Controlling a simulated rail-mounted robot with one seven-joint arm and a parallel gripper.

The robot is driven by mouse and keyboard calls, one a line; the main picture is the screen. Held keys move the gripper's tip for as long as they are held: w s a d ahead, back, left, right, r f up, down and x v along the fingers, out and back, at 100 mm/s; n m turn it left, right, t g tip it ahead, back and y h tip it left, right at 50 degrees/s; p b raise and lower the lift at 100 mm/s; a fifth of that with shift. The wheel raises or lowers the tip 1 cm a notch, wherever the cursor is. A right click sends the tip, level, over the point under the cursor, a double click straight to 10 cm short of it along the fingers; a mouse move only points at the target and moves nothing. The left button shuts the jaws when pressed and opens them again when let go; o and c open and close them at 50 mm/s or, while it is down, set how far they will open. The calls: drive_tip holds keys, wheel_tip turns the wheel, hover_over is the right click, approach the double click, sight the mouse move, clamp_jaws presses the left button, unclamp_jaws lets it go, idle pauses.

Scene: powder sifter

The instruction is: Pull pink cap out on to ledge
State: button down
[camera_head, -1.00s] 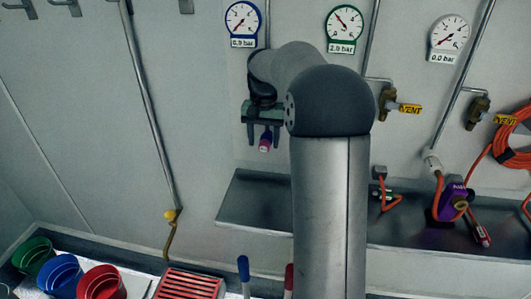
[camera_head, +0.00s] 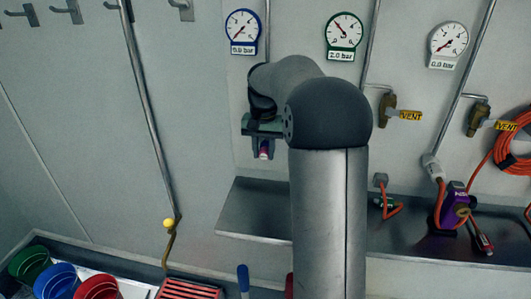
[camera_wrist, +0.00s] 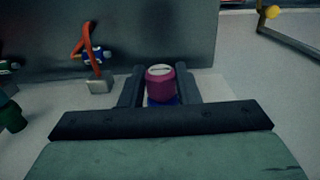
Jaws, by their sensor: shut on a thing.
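The pink cap (camera_head: 264,153) shows as a small pinkish spot between the fingers of my gripper (camera_head: 262,148), in front of the wall and above the ledge. In the wrist view the pink cap (camera_wrist: 160,84) has a pale top and a blue part beneath it. The dark fingers of my gripper (camera_wrist: 160,88) stand on either side, shut on it. The grey metal ledge (camera_head: 250,212) runs along the wall below my gripper, and my arm hides part of it. Whether the cap is still on its fitting is hidden.
A purple device (camera_head: 453,206) with an orange hose stands on the right of the ledge. A blue-ringed gauge (camera_head: 242,25) and a green-ringed gauge (camera_head: 344,29) hang above. A red cup (camera_head: 98,287) is at the lower left. The ledge's left end is clear.

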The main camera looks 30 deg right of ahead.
drive_tip(key=shift+s+a, duration=0.1)
drive_tip(key=shift+s, duration=0.05)
drive_tip(key=shift+s+a+b, duration=0.9)
drive_tip(key=shift+s+a, duration=0.3)
drive_tip(key=shift+s, duration=0.3)
